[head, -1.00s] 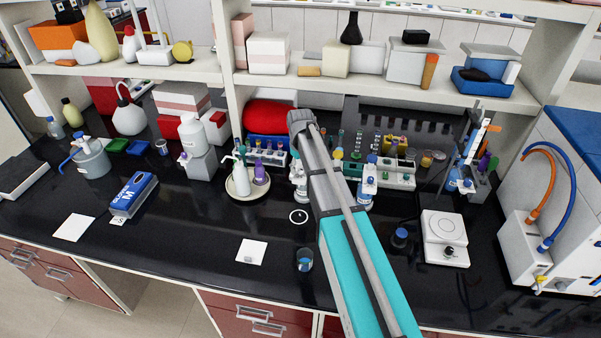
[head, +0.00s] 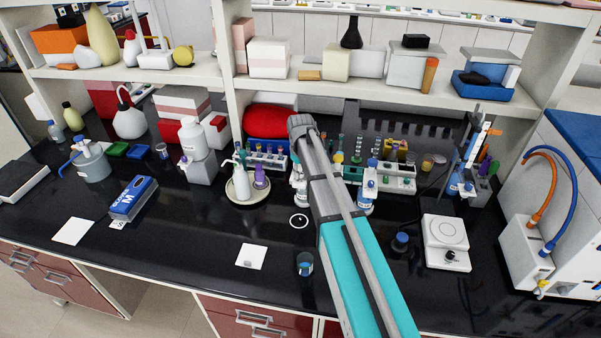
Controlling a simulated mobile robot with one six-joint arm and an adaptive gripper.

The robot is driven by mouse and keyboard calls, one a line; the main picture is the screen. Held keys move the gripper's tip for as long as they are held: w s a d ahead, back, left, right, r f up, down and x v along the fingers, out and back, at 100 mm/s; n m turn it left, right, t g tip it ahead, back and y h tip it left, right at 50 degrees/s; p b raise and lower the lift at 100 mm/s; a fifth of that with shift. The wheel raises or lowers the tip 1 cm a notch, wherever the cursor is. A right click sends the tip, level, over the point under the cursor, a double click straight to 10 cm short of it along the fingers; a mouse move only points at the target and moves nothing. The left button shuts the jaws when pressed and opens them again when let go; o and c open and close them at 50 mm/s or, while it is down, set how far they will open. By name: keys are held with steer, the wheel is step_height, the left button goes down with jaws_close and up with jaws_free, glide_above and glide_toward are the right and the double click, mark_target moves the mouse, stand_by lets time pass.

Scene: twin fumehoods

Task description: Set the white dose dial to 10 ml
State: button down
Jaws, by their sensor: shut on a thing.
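My arm crosses the head view from the lower right up to a grey joint near the back of the bench. My gripper does not show; the arm hides what lies behind it. Two bottles with dispenser-like tops stand at the arm: one (head: 300,190) just left of it, partly covered, and one with a blue top (head: 367,186) just right of it. I cannot pick out the white dose dial or read any setting on it.
A small beaker with blue contents (head: 305,264) and a white square (head: 251,256) lie in front. A white hotplate-like device (head: 446,240) and a dark blue-topped item (head: 401,242) stand right.

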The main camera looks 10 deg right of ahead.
steer(key=shift+m, duration=0.4)
steer(key=m, duration=0.3)
steer(key=shift+a+m, duration=0.1)
steer(key=shift+m, duration=2)
steer(key=shift+c, duration=2.4)
jaws_free()
steer(key=shift+n, duration=0.3)
